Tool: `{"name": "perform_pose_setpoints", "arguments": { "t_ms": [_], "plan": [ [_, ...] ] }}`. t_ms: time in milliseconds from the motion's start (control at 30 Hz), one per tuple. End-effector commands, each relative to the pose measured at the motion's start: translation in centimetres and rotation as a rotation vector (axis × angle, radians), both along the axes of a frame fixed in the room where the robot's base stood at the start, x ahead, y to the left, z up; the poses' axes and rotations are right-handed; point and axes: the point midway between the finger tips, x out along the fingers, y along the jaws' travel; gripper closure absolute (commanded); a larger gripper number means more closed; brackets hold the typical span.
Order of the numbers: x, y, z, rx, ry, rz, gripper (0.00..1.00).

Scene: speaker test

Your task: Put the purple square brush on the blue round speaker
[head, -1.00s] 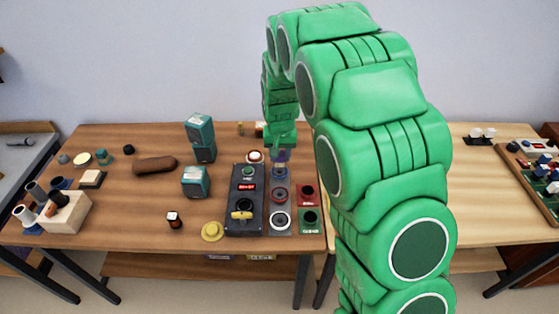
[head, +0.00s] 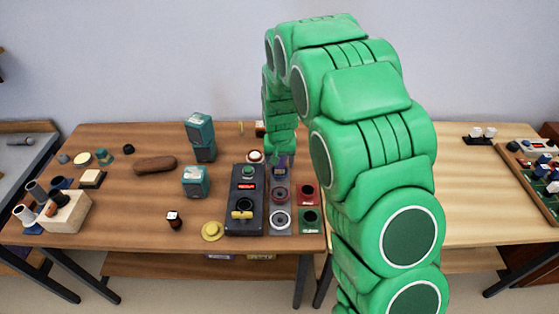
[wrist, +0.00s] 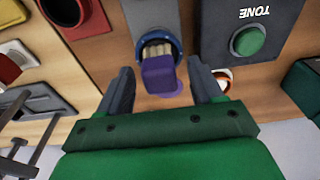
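In the wrist view, the purple square brush (wrist: 158,75) lies between the fingers of my gripper (wrist: 160,66), with a visible gap on either side. My gripper is open. Pale bristles show at the brush's far end, within the outline of the blue round speaker (wrist: 177,50), a blue ring on a grey panel. I cannot tell whether the bristles touch it. In the head view, my gripper (head: 282,152) is low over the far end of the grey panel, and it mostly hides the brush and the blue speaker.
A black control box (head: 245,205) stands just left of the grey panel (head: 280,231). Red and green square units (head: 309,227) stand to its right. Teal blocks (head: 195,183), a brown roll (head: 154,165) and a yellow hat-like piece (head: 212,231) are farther left.

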Motion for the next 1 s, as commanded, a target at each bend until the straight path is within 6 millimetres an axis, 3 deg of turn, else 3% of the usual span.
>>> {"name": "perform_pose_setpoints", "arguments": {
  "t_ms": [467, 767, 1000],
  "plan": [
    [0.0, 0.0, 1.2, 0.001, -0.004, 0.000, 0.34],
    [-0.5, 0.0, 4.8, 0.000, -0.002, 0.000, 0.34],
    [-1.0, -0.1, 8.9, 0.000, -0.003, 0.000, 0.34]
  ]
}}
